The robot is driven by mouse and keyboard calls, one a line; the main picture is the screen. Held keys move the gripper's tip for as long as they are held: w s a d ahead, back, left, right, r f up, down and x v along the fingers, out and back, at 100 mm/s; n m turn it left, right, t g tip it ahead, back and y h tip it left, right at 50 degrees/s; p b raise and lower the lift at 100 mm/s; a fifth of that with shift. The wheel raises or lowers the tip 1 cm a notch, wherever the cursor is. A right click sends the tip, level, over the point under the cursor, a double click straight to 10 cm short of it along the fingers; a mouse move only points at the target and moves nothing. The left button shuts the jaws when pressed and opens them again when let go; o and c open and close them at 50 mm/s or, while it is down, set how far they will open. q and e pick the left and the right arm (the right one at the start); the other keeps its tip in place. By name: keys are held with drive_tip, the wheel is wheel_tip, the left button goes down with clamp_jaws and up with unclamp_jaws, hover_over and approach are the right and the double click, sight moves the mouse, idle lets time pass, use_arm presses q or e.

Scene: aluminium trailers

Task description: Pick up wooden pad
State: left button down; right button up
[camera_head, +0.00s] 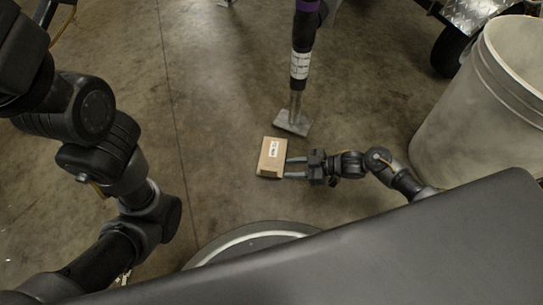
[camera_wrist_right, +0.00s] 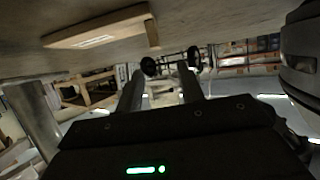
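The wooden pad (camera_head: 273,152), a light brown block with a small white label, lies on the concrete floor near the middle of the head view. My right gripper (camera_head: 287,168) is open at the pad's right side, its fingertips pointing at the pad's right edge. In the right wrist view, the pad (camera_wrist_right: 97,29) shows at upper left, outside the space between the two fingers (camera_wrist_right: 160,82), which is empty. I cannot tell whether a finger touches the pad. My left arm comes down the left side; its gripper does not show.
A trailer jack (camera_head: 300,65) with a metal foot (camera_head: 293,124) stands just beyond the pad. A large pale bucket (camera_head: 470,120) is at right, with a trailer wheel (camera_head: 450,52) behind it. Floor left of the pad is clear.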

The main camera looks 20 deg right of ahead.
sight(270, 169)
drive_tip(key=b+x, duration=0.1)
drive_tip(key=x, duration=0.3)
drive_tip(key=shift+f+b, duration=0.15)
drive_tip(key=shift+b, duration=0.2)
drive_tip(key=shift+w+a, duration=0.1)
drive_tip(key=shift+a, duration=0.05)
drive_tip(key=w+a+f+b, duration=0.1)
drive_tip(key=b, duration=0.1)
drive_tip(key=w+a+f+b, duration=0.1)
drive_tip(key=a+b, duration=0.1)
drive_tip(key=shift+f, duration=0.25)
drive_tip(key=shift+w+a+b, duration=0.1)
drive_tip(key=shift+a+b, duration=0.2)
drive_tip(key=shift+b, duration=0.05)
drive_tip(key=shift+a, duration=0.15)
clamp_jaws()
